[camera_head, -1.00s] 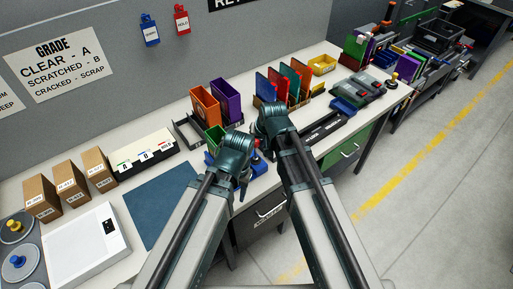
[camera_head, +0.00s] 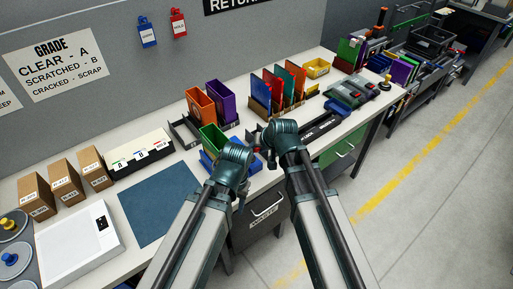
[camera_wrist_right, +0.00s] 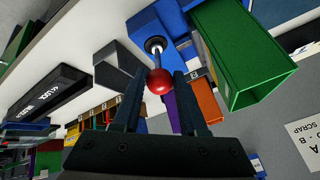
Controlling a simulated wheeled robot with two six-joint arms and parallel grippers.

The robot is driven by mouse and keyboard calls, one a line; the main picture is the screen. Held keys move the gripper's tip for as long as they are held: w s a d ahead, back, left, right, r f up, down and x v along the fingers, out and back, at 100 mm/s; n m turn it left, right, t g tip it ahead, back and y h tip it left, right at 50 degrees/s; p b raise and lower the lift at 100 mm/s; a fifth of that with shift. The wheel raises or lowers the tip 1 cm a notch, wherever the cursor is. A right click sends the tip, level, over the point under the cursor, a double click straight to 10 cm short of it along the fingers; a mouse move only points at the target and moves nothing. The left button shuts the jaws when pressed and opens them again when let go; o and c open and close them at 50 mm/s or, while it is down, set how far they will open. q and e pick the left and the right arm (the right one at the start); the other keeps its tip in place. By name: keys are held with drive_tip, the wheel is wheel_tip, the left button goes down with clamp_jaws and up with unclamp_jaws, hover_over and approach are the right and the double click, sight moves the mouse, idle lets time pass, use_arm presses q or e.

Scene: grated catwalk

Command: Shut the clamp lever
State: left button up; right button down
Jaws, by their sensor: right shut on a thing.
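The clamp lever is a metal rod (camera_wrist_right: 157,57) with a red ball knob (camera_wrist_right: 160,81), rising from a blue clamp body (camera_wrist_right: 176,22) in the right wrist view. My right gripper (camera_wrist_right: 161,78) is shut on the red knob, one dark finger on either side. In the head view my right gripper (camera_head: 268,156) is over the bench's front part, and the arms hide most of the clamp. My left gripper (camera_head: 240,194) hangs beside it, close by on the left; its fingers are too small and dark to read.
A green bin (camera_wrist_right: 237,55) stands close beside the clamp. Orange (camera_head: 200,104) and purple (camera_head: 222,100) bins stand behind, with upright colored panels (camera_head: 260,90) to their right. A blue mat (camera_head: 158,207) lies clear at the left. A drawer marked waste (camera_head: 266,213) is below the bench edge.

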drive_tip(key=shift+s+d+f, duration=0.15)
drive_tip(key=shift+s+d, duration=0.1)
idle(0.4)
drive_tip(key=shift+c, duration=2.3)
unclamp_jaws()
drive_tip(key=shift+s+d+r+p, duration=0.15)
drive_tip(key=shift+s+r+p, duration=0.1)
drive_tip(key=shift+r+p, duration=0.4)
drive_tip(key=p+v, duration=1)
drive_tip(key=v, duration=0.2)
drive_tip(key=shift+s+r, duration=0.1)
drive_tip(key=shift+s, duration=0.05)
